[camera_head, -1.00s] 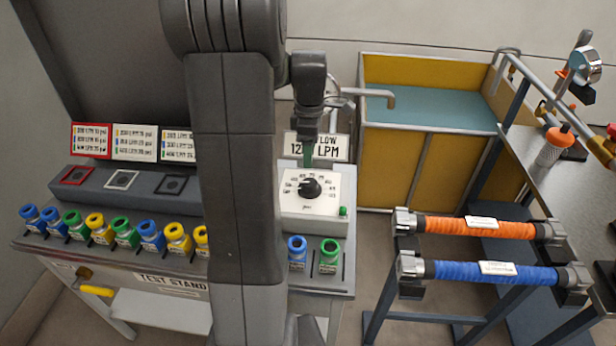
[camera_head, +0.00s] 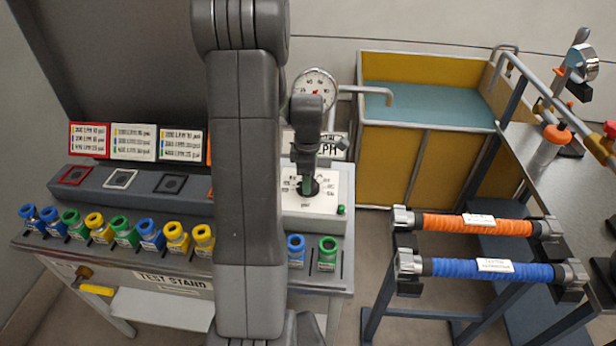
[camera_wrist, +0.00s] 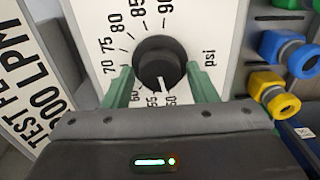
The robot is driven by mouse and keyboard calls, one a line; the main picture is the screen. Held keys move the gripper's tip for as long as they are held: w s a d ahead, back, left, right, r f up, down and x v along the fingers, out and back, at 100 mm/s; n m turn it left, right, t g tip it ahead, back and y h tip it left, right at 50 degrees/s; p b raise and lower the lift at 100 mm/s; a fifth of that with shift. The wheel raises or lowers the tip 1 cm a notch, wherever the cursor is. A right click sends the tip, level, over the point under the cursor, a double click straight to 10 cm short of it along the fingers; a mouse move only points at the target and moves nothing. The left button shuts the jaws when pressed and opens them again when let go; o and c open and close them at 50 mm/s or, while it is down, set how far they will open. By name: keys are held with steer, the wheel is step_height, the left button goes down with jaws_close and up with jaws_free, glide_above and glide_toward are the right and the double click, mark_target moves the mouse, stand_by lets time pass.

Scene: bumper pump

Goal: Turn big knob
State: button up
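The big knob (camera_wrist: 160,64) is black and round with a white pointer line, on a white dial panel marked in psi. In the wrist view its pointer lies between the 55 and 50 marks. My gripper (camera_wrist: 160,84) is open, with one green finger on each side of the knob. Small gaps seem to show between the fingers and the knob's sides; contact cannot be told. In the head view my gripper (camera_head: 306,186) points down over the dial panel (camera_head: 325,203) and partly hides the knob.
A round gauge (camera_head: 314,88) stands behind the panel, with a flow sign partly hidden by my arm. Blue and green fittings (camera_head: 327,254) stand in front of the panel. Several coloured fittings line the bench at left. Orange and blue hoses (camera_head: 490,268) lie on a rack at right.

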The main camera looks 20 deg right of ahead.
steer(key=c, duration=0.6)
steer(key=shift+c, duration=0.2)
steer(key=m+b, duration=0.1)
steer(key=m, duration=0.4)
steer(key=shift+m, duration=0.4)
steer(key=m+b, duration=0.1)
steer(key=m, duration=1.1)
steer(key=shift+w+m+b, duration=0.1)
steer(key=shift+m+b, duration=0.25)
steer(key=shift+m, duration=0.05)
steer(key=m, duration=0.5)
steer(key=shift+m, duration=0.4)
steer(key=shift+r+m, duration=0.1)
steer(key=shift+m, duration=0.2)
